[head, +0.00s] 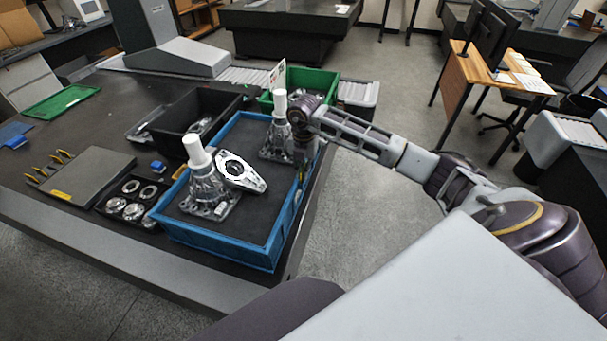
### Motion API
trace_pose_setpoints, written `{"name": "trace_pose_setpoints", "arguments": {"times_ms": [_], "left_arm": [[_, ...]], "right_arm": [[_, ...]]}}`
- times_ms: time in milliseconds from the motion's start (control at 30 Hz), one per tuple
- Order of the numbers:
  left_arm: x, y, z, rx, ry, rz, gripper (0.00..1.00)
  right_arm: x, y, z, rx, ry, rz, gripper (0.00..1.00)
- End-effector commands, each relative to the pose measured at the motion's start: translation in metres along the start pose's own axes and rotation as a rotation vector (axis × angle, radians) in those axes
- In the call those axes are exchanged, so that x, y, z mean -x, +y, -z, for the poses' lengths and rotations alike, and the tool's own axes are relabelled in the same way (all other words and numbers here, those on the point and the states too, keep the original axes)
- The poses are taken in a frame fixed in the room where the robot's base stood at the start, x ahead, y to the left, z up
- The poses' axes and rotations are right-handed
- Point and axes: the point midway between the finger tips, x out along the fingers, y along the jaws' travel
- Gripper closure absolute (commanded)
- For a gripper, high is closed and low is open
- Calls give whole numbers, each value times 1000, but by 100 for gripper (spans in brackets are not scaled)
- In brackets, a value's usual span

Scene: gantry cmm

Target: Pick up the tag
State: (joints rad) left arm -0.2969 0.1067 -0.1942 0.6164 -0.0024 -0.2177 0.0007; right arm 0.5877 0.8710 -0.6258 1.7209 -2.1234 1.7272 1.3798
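A small white card with dark and red marks (277,74), which looks like a tag, stands upright at the near left of the green bin (320,82). Its lower part is hidden behind the white-topped casting. My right arm reaches in from the right, and my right gripper (301,160) points down at the right rim of the blue crate (220,251), beside the far casting (273,143). The fingers are small and dark, so I cannot tell whether they are open or hold anything. A small yellow patch shows below them on the crate's right side. My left gripper is out of view.
The blue crate also holds a near casting (209,190) and a flat metal part (242,174). A black bin (180,140), a tray of rings (127,205) and a grey plate (85,176) stand to the left. Open floor lies to the right.

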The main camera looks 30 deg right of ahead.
Motion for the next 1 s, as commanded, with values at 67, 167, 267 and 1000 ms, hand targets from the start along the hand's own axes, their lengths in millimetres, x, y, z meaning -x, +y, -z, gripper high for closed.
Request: {"name": "trace_pose_setpoints", "arguments": {"times_ms": [67, 167, 267, 1000], "left_arm": [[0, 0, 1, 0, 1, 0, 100], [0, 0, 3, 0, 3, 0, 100], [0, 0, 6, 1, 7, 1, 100], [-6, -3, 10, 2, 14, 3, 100]], "right_arm": [[0, 0, 0, 0, 0, 0, 100], [0, 0, 0, 0, 0, 0, 100], [0, 0, 0, 0, 0, 0, 100], [65, 0, -1, -1, -3, -2, 100]]}}
